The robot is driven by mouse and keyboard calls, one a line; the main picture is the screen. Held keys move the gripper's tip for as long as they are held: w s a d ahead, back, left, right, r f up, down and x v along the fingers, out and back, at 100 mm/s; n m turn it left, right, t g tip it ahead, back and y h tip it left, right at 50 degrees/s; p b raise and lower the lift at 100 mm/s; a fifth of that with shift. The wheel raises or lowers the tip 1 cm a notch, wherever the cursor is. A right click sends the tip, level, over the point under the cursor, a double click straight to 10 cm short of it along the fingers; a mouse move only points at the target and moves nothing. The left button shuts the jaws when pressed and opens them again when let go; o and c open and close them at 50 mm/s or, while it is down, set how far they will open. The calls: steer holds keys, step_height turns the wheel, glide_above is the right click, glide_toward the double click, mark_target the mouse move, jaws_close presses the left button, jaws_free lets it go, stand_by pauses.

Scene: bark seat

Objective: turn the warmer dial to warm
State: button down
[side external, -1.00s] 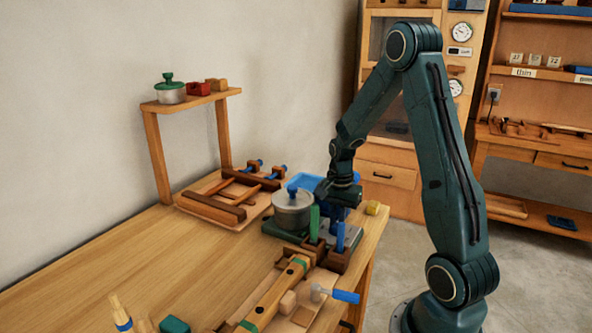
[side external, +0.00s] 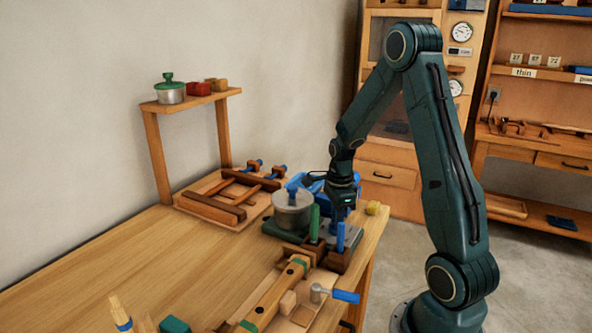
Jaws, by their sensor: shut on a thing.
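The warmer (side external: 284,236) is a dark green base near the table's far right corner, with a lidded metal pot (side external: 291,214) with a blue knob on it. My gripper (side external: 338,208) points down at the right side of the warmer, behind the green and blue upright handles. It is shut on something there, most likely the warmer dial. The dial itself and its setting are hidden by my gripper and the handles.
Green (side external: 314,222) and blue (side external: 340,236) handles stand in wooden blocks in front of my gripper. A wooden clamp frame (side external: 226,198) lies to the left. The left tabletop is mostly clear.

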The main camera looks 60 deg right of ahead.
steer(key=shift+d+m, duration=0.1)
steer(key=shift+m, duration=0.2)
steer(key=c, duration=1.4)
jaws_free()
steer(key=shift+c, duration=0.2)
step_height(320, 180, up, 14)
